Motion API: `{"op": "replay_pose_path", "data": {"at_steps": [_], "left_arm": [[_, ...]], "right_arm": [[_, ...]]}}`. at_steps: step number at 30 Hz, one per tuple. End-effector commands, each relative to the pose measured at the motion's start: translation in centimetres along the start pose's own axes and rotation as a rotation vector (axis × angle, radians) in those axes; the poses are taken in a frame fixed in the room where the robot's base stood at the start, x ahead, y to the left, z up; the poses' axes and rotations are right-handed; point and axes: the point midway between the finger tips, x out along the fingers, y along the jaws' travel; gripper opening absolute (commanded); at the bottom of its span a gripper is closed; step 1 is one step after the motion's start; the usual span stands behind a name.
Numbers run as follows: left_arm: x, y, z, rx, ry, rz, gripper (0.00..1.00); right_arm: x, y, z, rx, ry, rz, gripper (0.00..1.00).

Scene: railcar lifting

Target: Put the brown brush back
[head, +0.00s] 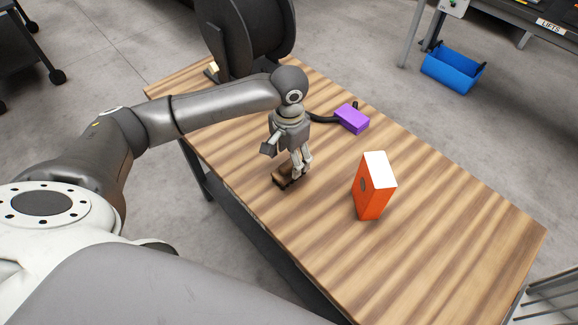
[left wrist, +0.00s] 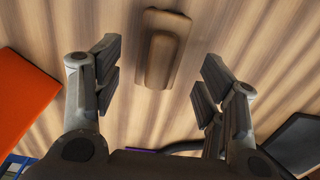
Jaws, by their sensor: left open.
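The brown brush (head: 281,181) lies on the wooden table (head: 440,245), near its left edge in the head view. My left gripper (head: 293,174) points down just over it and partly hides it. In the left wrist view the brush (left wrist: 163,45) is a brown block with a narrower raised top. It shows between and slightly beyond the two fingers of my left gripper (left wrist: 160,78). The fingers are spread and empty, with a gap on each side of the brush. My right gripper is not in view.
An orange box with a white top (head: 370,192) stands right of the gripper. A purple block (head: 352,118) with a black cable lies behind it. A large black wheel-like object (head: 250,35) stands at the far end. The near right table is clear. A blue bin (head: 453,68) is off the table.

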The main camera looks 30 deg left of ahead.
Motion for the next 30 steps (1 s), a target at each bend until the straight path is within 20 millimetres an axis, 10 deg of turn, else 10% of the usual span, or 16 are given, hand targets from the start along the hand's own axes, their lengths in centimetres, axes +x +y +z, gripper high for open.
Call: {"op": "replay_pose_path", "data": {"at_steps": [12,30], "left_arm": [[-6.7,0.0,0.0,-0.001,0.000,0.000,0.66],[-7.0,0.0,0.0,-0.001,-0.001,0.001,0.66]], "right_arm": [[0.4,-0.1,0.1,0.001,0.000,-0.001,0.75],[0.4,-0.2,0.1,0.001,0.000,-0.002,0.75]]}}
